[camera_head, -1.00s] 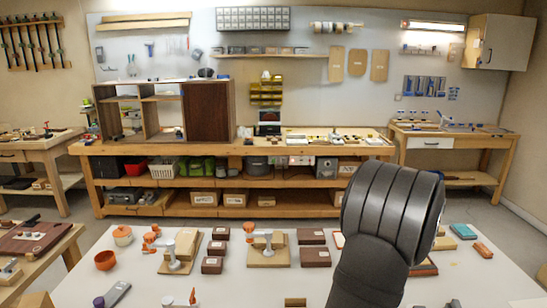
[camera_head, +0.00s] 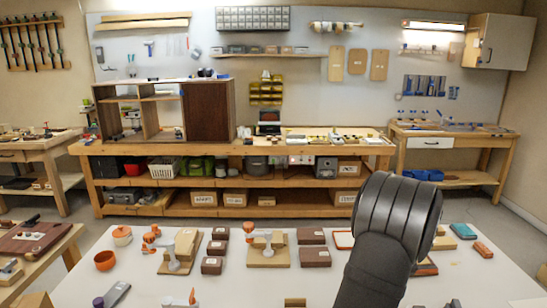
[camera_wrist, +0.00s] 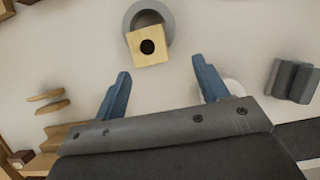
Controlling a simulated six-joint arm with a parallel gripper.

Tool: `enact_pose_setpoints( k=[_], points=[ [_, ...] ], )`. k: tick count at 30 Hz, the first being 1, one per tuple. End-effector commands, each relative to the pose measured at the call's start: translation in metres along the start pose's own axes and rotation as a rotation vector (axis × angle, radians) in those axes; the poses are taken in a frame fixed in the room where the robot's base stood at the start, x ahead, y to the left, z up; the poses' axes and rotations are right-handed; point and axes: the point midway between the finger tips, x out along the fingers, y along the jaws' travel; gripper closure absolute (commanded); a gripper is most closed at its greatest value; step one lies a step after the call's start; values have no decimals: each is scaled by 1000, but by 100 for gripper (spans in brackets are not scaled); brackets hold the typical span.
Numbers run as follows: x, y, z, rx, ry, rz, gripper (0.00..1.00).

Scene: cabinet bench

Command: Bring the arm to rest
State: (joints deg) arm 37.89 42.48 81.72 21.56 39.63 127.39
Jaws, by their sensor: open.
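My gripper (camera_wrist: 160,88) shows in the wrist view with its two blue fingers spread apart and nothing between them. Beyond the fingertips, a light wooden block with a dark round hole (camera_wrist: 148,46) lies over part of a grey ring (camera_wrist: 164,14) on the white table. In the head view my dark arm rises at the right of the table, and the gripper itself cannot be made out there.
A grey block (camera_wrist: 292,80) lies right of the fingers in the wrist view. A workbench (camera_head: 230,150) stands behind.

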Motion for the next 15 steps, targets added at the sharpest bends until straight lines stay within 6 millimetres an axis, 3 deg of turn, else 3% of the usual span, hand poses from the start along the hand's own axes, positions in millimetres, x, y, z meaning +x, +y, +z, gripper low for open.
enact_pose_setpoints(
  k=[15],
  points=[
    [-81, -43, -53, 2, -1, -1, 33]
  ],
)
